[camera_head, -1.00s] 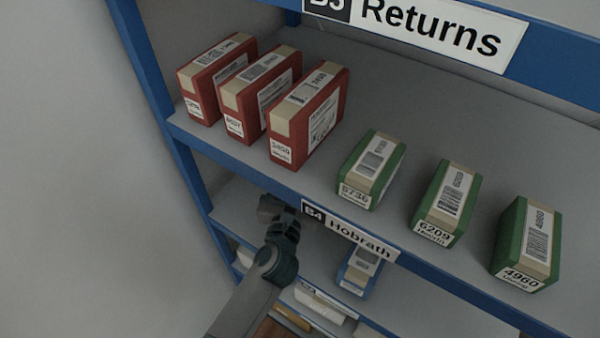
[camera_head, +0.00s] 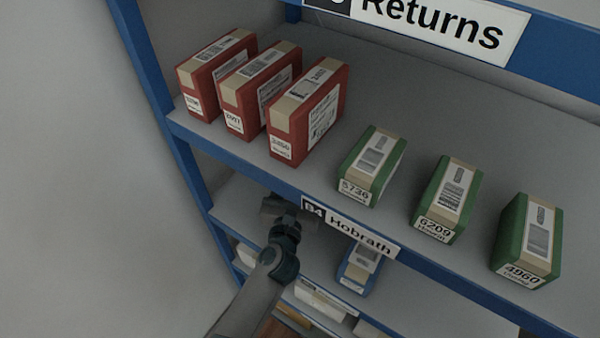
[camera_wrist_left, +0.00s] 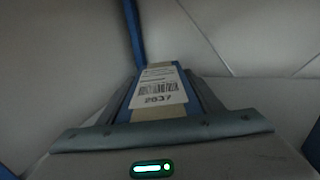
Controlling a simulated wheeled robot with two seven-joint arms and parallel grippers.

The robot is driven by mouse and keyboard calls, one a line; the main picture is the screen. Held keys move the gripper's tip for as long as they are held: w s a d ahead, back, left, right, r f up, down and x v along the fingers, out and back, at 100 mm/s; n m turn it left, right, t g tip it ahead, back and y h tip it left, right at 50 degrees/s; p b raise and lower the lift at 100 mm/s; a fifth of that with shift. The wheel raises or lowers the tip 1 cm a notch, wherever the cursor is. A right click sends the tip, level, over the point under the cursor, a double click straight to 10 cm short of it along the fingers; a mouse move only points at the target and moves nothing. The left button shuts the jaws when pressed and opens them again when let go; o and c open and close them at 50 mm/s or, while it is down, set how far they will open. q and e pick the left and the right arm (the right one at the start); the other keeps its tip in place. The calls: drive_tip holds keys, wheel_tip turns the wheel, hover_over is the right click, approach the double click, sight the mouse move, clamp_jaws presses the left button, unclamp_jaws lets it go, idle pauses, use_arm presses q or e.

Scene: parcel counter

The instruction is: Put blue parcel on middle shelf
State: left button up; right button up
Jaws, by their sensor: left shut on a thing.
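My left gripper (camera_head: 288,210) reaches in below the front edge of the shelf labelled B4 Hobrath in the head view; the shelf edge hides its fingertips. In the left wrist view the left gripper (camera_wrist_left: 162,100) is shut on a blue parcel (camera_wrist_left: 122,112) with a tan strip and a white label. That held parcel cannot be made out in the head view. Another blue parcel (camera_head: 353,275) stands on the lower shelf (camera_head: 405,290), to the right of my gripper. My right gripper is not in view.
The shelf above (camera_head: 400,105) holds several red boxes (camera_head: 307,115) at left and several green boxes (camera_head: 442,200) at right. A blue upright (camera_head: 150,70) borders the left side. White and tan items (camera_head: 322,300) lie lower down. The lower shelf looks clear right of the standing blue parcel.

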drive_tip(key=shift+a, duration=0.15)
use_arm(q)
drive_tip(key=shift+f, duration=0.1)
drive_tip(key=o, duration=1.5)
drive_tip(key=shift+c, duration=0.2)
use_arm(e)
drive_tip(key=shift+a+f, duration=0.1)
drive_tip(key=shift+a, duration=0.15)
